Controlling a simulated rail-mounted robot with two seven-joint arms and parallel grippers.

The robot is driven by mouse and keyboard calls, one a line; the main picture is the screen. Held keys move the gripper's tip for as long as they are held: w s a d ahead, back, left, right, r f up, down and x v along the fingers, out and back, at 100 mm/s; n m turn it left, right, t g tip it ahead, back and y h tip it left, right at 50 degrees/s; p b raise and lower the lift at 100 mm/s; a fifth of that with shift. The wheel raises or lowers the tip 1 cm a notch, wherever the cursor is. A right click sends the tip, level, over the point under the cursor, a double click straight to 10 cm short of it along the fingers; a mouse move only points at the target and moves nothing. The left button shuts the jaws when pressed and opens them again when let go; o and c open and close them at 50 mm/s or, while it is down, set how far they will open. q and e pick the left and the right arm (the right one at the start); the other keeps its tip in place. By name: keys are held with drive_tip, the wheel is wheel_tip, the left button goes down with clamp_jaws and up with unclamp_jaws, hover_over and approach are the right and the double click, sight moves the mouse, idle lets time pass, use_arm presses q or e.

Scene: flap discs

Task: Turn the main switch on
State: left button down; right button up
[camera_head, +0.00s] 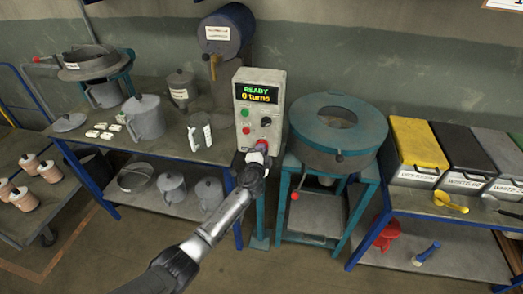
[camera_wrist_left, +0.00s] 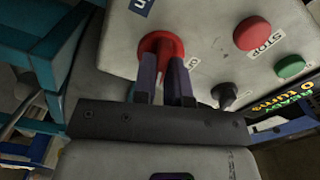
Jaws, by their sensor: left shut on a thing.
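A pale grey control box (camera_head: 262,82) stands in the middle of the head view. Its display (camera_head: 257,95) reads "READY" and "0 turns". It carries a green button (camera_head: 245,112), a red button (camera_head: 246,130) and a black knob (camera_head: 266,121). Low on the box is a red rotary switch (camera_head: 262,144), mostly hidden in the head view by my left gripper (camera_head: 257,156). In the left wrist view the red switch (camera_wrist_left: 160,44) sits at the fingers of my left gripper (camera_wrist_left: 166,82), which are shut on it. My right gripper is not in view.
A round teal-rimmed machine (camera_head: 338,125) stands just right of the box. A bench (camera_head: 100,140) with jugs is on the left. Lidded bins, one yellow (camera_head: 420,142), stand on the right. A blue drum (camera_head: 226,30) hangs on the wall above.

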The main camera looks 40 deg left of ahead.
use_arm(q)
drive_tip(key=shift+m, duration=1.7)
drive_tip(key=c, duration=1.2)
unclamp_jaws()
drive_tip(key=shift+o, duration=0.2)
